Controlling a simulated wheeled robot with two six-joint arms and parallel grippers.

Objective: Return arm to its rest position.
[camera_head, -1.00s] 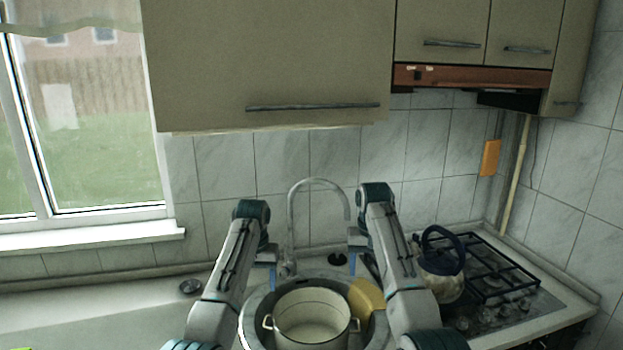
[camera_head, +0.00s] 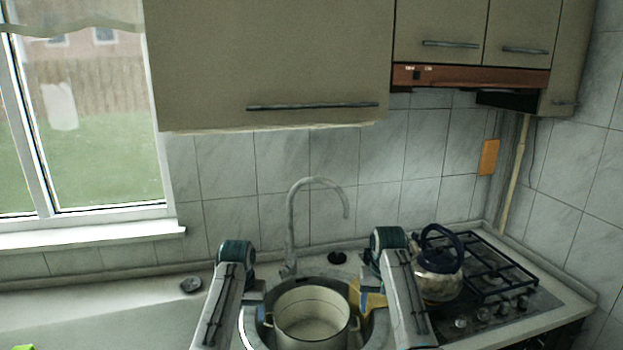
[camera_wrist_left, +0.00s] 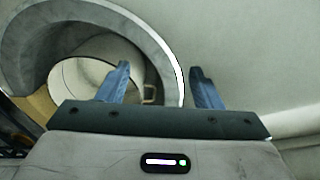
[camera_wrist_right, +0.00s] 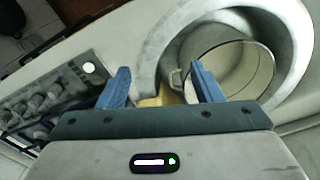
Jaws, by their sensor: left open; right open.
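My left gripper (camera_head: 261,309) is in front of the sink's left side in the head view. Its blue fingers (camera_wrist_left: 160,88) are apart and empty in the left wrist view, over the sink rim. My right gripper (camera_head: 363,300) is at the sink's right side. Its fingers (camera_wrist_right: 160,90) are also apart and empty in the right wrist view. A cream pot (camera_head: 311,325) with two handles stands in the round sink between the grippers. It also shows in the right wrist view (camera_wrist_right: 245,75). Neither gripper holds it.
The round metal sink (camera_head: 340,281) has a tall faucet (camera_head: 290,225) behind it. A yellow object (camera_head: 375,301) lies at the sink's right, partly hidden by my right arm. A kettle (camera_head: 440,262) stands on the gas stove (camera_head: 500,290). The left counter (camera_head: 100,310) is mostly clear.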

